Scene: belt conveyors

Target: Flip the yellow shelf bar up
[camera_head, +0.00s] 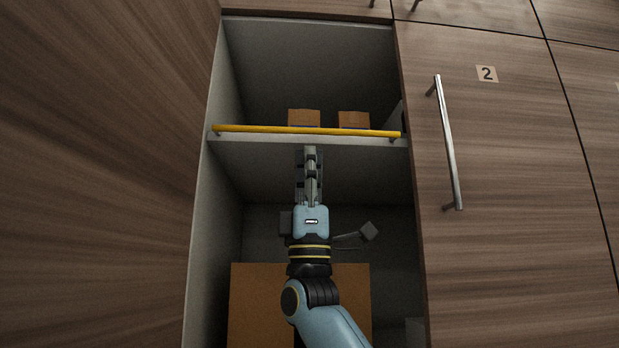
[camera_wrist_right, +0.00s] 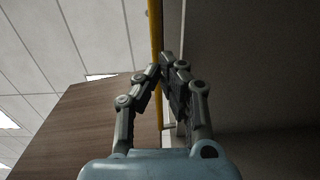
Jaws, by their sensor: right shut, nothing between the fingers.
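The yellow shelf bar (camera_head: 270,129) runs across the front edge of the shelf in the open cabinet, close above the shelf board. My right gripper (camera_head: 310,152) is shut and empty, pointing up, with its fingertips just below the middle of the bar in the head view. In the right wrist view, the yellow bar (camera_wrist_right: 156,30) runs up the picture and passes behind the fingertips of the gripper (camera_wrist_right: 160,65). I cannot tell whether the fingers touch the bar. My left gripper is in neither view.
The shelf board (camera_head: 370,153) lies under the bar, with two orange-brown boxes (camera_head: 304,117) (camera_head: 354,119) behind it. A large brown box (camera_head: 255,300) stands in the lower compartment. A closed door with a metal handle (camera_head: 448,145) is on the right; a wooden panel (camera_head: 100,170) is on the left.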

